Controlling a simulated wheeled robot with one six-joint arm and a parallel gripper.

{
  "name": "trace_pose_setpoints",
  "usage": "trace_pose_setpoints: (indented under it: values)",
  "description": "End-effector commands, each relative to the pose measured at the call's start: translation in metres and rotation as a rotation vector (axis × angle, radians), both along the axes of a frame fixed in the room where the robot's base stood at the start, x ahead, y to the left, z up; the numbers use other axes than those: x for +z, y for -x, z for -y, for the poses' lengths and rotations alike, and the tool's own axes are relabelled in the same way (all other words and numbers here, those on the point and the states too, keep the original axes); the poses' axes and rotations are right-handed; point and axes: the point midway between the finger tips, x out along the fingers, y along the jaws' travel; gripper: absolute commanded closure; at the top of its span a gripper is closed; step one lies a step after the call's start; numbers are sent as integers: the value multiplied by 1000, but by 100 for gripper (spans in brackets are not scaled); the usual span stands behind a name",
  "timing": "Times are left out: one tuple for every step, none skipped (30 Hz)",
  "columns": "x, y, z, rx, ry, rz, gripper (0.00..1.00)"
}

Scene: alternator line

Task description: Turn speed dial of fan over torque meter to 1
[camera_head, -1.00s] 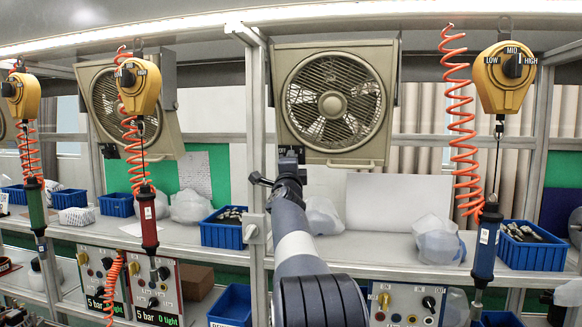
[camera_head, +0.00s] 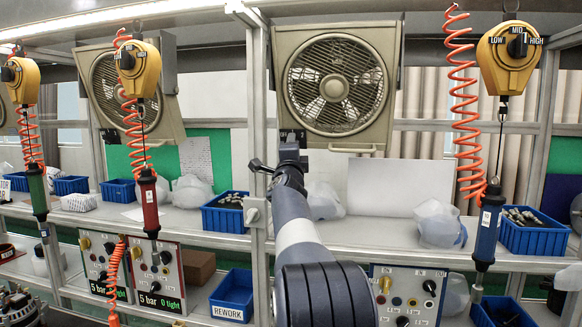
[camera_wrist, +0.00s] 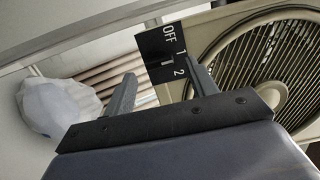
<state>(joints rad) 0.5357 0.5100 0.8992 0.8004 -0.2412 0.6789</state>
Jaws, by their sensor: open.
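The middle fan (camera_head: 385,35) is a beige square box fan on the upper frame. Its black dial plate (camera_wrist: 152,45) is at the fan's corner in the wrist view, marked OFF, 1 and 2. A small pale mark shows on the plate; I cannot tell the dial's setting. My gripper (camera_wrist: 160,68) is open, its two grey fingers apart with the plate between and beyond their tips; the right finger overlaps the plate's edge. I see no contact. In the head view my gripper (camera_head: 280,158) is just below the fan's lower left corner. I cannot identify a torque meter.
A frame post (camera_head: 258,110) stands close left of my gripper. Below is a shelf with a blue bin (camera_head: 225,222) and plastic bags (camera_head: 322,203). A blue tool (camera_head: 487,228) hangs at the right, and a red tool (camera_head: 149,205) at the left.

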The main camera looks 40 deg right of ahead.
Motion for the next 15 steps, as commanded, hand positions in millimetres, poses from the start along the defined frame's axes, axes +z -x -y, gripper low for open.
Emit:
trace_pose_setpoints:
  values:
    - [-7,7,-6,1,2,1,45]
    - [-9,11,-10,1,2,1,45]
    - [-11,16,-14,0,1,1,45]
    - [-13,20,-18,0,2,2,45]
    - [-15,24,-21,1,2,1,45]
    - [-16,29,-26,1,1,2,45]
    - [-18,32,-29,1,1,2,45]
    - [-19,36,-32,1,1,2,45]
    - [-21,40,-35,1,1,2,45]
    - [-23,44,-38,0,1,2,45]
    - [-24,46,-40,0,0,1,45]
    - [-24,50,-43,0,1,2,45]
    - [-25,52,-45,-1,0,2,45]
    - [-26,54,-47,-1,0,2,45]
    - [-27,57,-49,0,0,1,45]
